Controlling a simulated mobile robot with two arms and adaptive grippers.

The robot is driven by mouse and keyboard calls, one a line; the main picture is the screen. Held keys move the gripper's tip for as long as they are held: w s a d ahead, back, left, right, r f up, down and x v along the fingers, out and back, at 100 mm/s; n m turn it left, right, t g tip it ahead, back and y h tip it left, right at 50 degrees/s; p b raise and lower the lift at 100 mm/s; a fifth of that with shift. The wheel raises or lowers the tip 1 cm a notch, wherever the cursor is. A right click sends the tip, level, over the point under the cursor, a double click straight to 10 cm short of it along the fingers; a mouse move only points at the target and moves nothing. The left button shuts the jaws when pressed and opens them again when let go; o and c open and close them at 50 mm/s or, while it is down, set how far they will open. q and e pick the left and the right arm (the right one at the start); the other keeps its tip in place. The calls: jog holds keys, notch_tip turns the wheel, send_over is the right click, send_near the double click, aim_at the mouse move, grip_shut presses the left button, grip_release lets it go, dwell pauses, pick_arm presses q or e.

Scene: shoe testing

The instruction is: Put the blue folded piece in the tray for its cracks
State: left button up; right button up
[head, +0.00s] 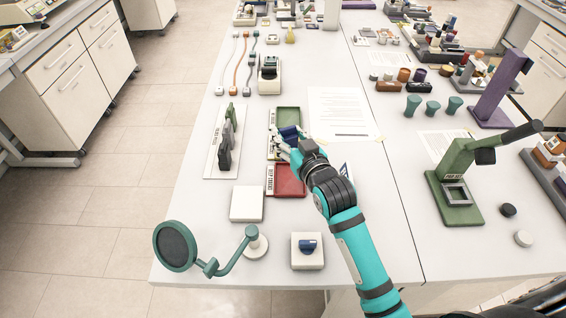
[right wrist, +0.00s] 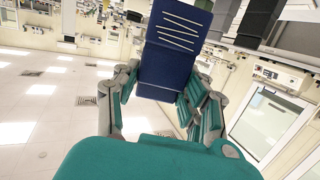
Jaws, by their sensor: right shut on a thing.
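The blue folded piece (head: 289,133) is held between the fingers of my right gripper (head: 284,145), above the row of trays. In the right wrist view the blue piece (right wrist: 174,55) shows several pale lines across its face, with gripper fingers on both sides (right wrist: 163,100). A green tray (head: 289,116) lies just beyond the gripper. A red tray (head: 291,181) lies on the near side, with a label strip on its left that I cannot read surely. A middle tray is mostly hidden by the gripper. My left gripper is not in view.
A white board with upright dark and green pieces (head: 225,146) stands left of the trays. Nearer are a white block (head: 247,204), a green round magnifier on an arm (head: 175,247) and a white pad (head: 308,262) with a small blue item. A green press (head: 457,185) stands right.

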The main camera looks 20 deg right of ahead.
jog(key=f, duration=0.5)
jog(key=s+f, duration=0.1)
jog(key=f, duration=0.1)
jog(key=shift+f+p, duration=0.15)
jog(key=shift+p, duration=0.2)
jog(key=shift+s+d+f, duration=0.1)
jog(key=shift+f, duration=0.45)
jog(key=o, duration=0.7)
jog(key=shift+f, duration=0.2)
jog(key=o, duration=0.4)
jog(key=shift+r, duration=0.1)
jog(key=shift+o, duration=0.2)
jog(key=shift+r, duration=0.1)
jog(key=b+v, duration=0.1)
jog(key=v, duration=0.9)
jog(key=shift+s+b, duration=0.3)
jog(key=shift+b, duration=0.05)
jog(key=shift+s+d+r, duration=0.1)
jog(key=shift+s, duration=0.6)
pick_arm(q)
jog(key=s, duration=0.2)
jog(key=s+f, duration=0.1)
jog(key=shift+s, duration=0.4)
pick_arm(e)
jog(key=shift+r, duration=0.1)
